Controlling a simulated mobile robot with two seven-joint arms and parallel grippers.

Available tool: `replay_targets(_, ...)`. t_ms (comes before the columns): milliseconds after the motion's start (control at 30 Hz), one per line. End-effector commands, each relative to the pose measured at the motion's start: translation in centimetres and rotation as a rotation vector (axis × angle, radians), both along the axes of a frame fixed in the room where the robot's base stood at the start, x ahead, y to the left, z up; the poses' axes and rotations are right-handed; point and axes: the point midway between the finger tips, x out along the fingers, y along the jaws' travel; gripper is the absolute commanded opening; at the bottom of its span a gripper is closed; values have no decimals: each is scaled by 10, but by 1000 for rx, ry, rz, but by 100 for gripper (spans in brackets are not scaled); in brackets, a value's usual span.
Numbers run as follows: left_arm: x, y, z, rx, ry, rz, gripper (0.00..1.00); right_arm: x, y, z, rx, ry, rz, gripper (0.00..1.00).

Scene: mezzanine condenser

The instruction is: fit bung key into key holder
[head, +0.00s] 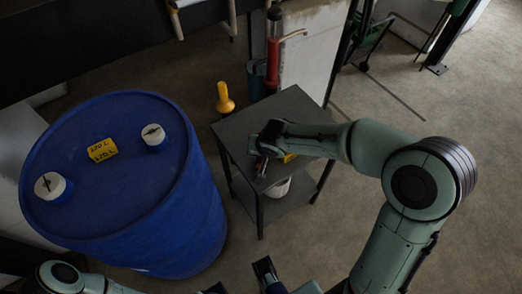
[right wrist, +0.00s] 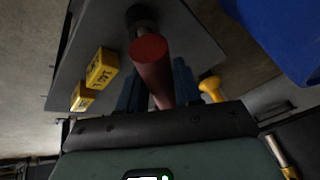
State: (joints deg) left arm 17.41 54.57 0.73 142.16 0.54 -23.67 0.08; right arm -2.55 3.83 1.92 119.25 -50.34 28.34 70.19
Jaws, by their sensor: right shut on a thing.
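The bung key shows in the right wrist view as a red bar (right wrist: 158,82) with a round red end, held between the blue fingers of my right gripper (right wrist: 158,92). A dark round piece (right wrist: 138,15) shows past its red end; I cannot tell whether this is the key holder or part of the key. In the head view my right gripper (head: 262,152) is over the left part of the small grey table (head: 296,104), largely hiding the key. My left gripper (head: 266,272) is cut off at the bottom edge, its jaws unclear.
Yellow labelled blocks (right wrist: 102,68) (right wrist: 82,97) sit on the table beside the key. A blue drum (head: 120,200) stands at the left. A yellow object (head: 224,98) stands near the table's back left corner, with a red pump-like cylinder (head: 273,55) behind.

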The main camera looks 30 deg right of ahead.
Motion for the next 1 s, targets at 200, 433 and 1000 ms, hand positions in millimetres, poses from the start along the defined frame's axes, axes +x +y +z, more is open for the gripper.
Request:
replay_targets(200,2,0,-4,0,-6,1,67,0,0,-3,0,-1,0,0)
replay_targets(433,2,0,-3,0,-6,1,67,0,0,-2,0,-1,0,0)
replay_targets(1000,1,0,-1,0,-3,0,67,-6,0,11,-1,-3,-2,63)
